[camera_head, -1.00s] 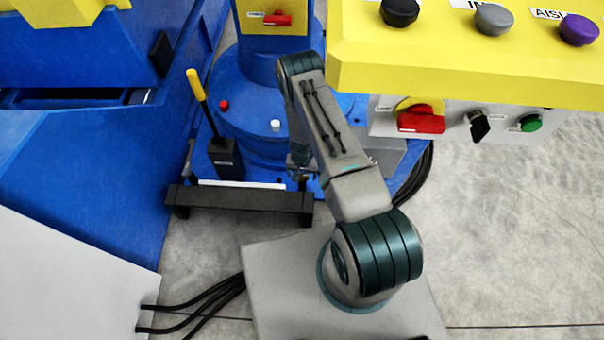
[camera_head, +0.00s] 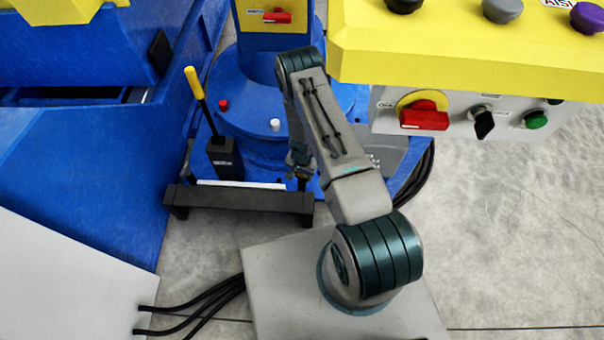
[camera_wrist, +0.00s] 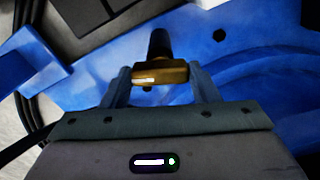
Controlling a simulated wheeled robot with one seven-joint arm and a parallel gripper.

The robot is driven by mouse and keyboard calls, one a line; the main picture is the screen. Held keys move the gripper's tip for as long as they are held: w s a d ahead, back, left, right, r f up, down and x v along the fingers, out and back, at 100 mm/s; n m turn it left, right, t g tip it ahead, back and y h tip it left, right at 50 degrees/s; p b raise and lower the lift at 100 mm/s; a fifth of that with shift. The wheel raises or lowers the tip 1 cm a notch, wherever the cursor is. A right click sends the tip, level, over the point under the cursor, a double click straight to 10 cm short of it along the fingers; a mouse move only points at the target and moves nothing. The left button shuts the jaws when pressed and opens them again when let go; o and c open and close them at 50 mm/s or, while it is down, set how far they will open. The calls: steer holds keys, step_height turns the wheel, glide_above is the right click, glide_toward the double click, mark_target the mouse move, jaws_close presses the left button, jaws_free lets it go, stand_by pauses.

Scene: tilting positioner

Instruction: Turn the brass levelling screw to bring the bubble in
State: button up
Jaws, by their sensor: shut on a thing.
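The brass levelling screw (camera_wrist: 160,73) shows in the wrist view as a brass-coloured block with a dark shaft behind it. My gripper (camera_wrist: 160,82) is shut on it, with one finger on each side. In the head view my gripper (camera_head: 300,176) is low beside the blue machine, by the right end of a black bar. My arm hides much of that spot, and the screw cannot be made out there. No bubble can be made out in either view.
A yellow-handled lever (camera_head: 197,88) stands left of the round blue base (camera_head: 250,112). A black bar (camera_head: 240,200) lies in front. A yellow control box (camera_head: 450,50) overhangs at upper right, with a red switch (camera_head: 424,118) below. Open floor (camera_head: 510,230) is at right.

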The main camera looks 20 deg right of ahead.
mark_target(302, 175)
steer(key=o, duration=1)
steer(key=shift+r, duration=0.1)
step_height(302, 175, up, 14)
steer(key=p, duration=0.3)
steer(key=shift+f+p, duration=0.2)
steer(key=shift+p, duration=0.2)
